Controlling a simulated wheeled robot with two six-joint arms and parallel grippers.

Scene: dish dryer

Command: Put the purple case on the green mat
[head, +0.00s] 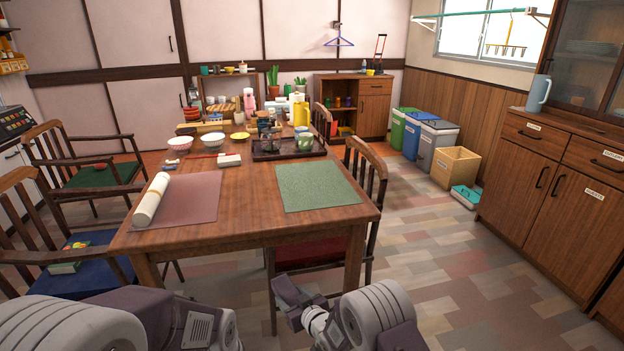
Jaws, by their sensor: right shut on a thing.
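The green mat (318,187) lies flat and bare at the right front of the wooden table. My right gripper (289,291) is low at the bottom centre, in front of the table and below its top, apart from the mat. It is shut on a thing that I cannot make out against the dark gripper. I cannot pick out a purple case for certain anywhere in view. Part of my left arm shows at the bottom left, but its gripper is not in view.
A mauve mat (201,207) with a cream roll (151,199) lies at the table's left front. A dark tray (265,155) with cups stands behind the green mat. Chairs surround the table (250,222); one chair's red seat (312,251) is below its front edge.

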